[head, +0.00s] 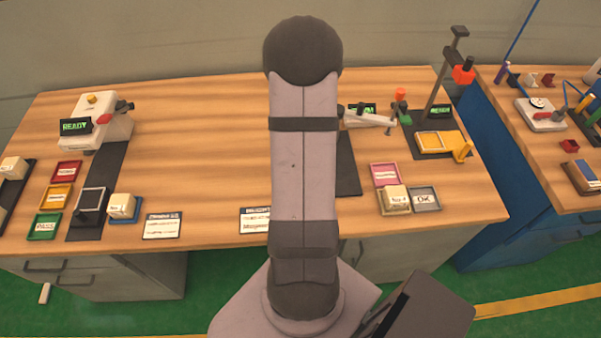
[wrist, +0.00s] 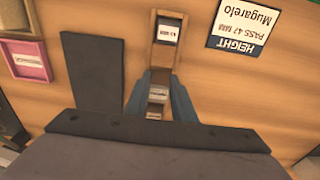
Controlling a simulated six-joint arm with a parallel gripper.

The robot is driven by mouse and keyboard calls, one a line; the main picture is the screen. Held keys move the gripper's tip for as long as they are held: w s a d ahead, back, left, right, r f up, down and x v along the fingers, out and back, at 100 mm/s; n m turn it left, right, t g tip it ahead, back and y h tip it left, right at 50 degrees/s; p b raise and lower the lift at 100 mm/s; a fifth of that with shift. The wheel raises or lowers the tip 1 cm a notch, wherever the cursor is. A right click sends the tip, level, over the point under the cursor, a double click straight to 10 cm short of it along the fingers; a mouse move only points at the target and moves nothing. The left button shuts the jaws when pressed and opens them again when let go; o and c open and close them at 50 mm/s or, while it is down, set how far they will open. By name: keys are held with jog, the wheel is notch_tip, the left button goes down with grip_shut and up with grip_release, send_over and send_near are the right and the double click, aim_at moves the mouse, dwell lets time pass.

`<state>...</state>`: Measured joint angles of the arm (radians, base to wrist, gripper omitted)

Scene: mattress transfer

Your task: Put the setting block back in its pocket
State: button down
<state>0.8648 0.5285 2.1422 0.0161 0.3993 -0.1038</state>
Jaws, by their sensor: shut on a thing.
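In the wrist view, my gripper (wrist: 159,97) points down at the table with its two blue-grey fingers closed on a small grey block with a pale label, the setting block (wrist: 157,92). Just beyond the fingertips lies a narrow brown wooden holder (wrist: 163,56) with raised edges and a white label reading about 47 MM. The block lines up with the near end of the holder. I cannot tell whether it is above the pocket or inside it. In the head view my own arm hides the gripper, block and holder.
A HEIGHT card (wrist: 238,25) lies right of the holder in the wrist view. A dark mat (wrist: 95,75) and a pink tray (wrist: 28,60) lie left. In the head view, a gauge (head: 372,117), a block tray (head: 393,208) and a READY machine (head: 95,125) stand around.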

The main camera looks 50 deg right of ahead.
jog(key=shift+f+b, duration=0.55)
jog(key=shift+f, duration=0.3)
dwell(0.4)
jog(key=c, duration=1.4)
grip_release()
notch_tip(320, 180, up, 7)
jog(key=b, duration=0.1)
jog(key=shift+s+a+r, duration=0.15)
jog(key=shift+s, duration=0.05)
